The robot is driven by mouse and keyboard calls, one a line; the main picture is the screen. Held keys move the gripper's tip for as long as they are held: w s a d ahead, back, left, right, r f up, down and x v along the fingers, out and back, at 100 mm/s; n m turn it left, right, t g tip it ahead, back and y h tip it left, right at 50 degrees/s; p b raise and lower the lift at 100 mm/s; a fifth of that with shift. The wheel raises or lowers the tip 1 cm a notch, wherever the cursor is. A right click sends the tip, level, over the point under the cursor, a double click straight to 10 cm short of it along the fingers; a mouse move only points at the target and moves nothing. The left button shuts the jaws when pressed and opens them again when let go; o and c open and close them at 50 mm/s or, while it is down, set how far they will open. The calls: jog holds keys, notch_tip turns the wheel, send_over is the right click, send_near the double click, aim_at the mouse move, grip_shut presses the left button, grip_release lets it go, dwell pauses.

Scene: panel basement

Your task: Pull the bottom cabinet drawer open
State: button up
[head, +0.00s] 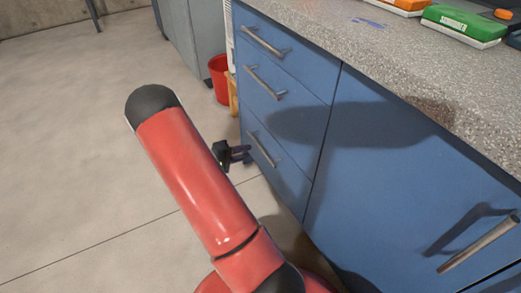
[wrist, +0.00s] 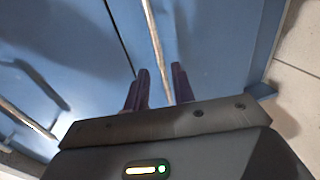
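The blue cabinet has a column of three drawers at its left. The bottom drawer (head: 283,178) appears flush with the cabinet front. Its metal bar handle (head: 263,150) is partly covered by my gripper (head: 240,153), which is at the handle. In the wrist view, my gripper (wrist: 159,86) is open, its two dark fingers apart on either side of the bar handle (wrist: 154,45). The handle runs between them with gaps, and no firm grip shows. My red arm hides part of the floor in the head view.
The two upper drawers (head: 270,60) appear shut. A wide cabinet door (head: 400,165) with a slanted bar handle (head: 478,244) is at the right. A speckled counter (head: 400,60) bears coloured boxes. A red bucket (head: 219,80) stands beyond the cabinet. The floor (head: 60,150) at left is clear.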

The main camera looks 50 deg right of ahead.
aim_at(261, 148)
jog(key=x, duration=0.7)
jog(key=shift+s, duration=0.1)
jog(key=shift+c, duration=0.5)
grip_shut()
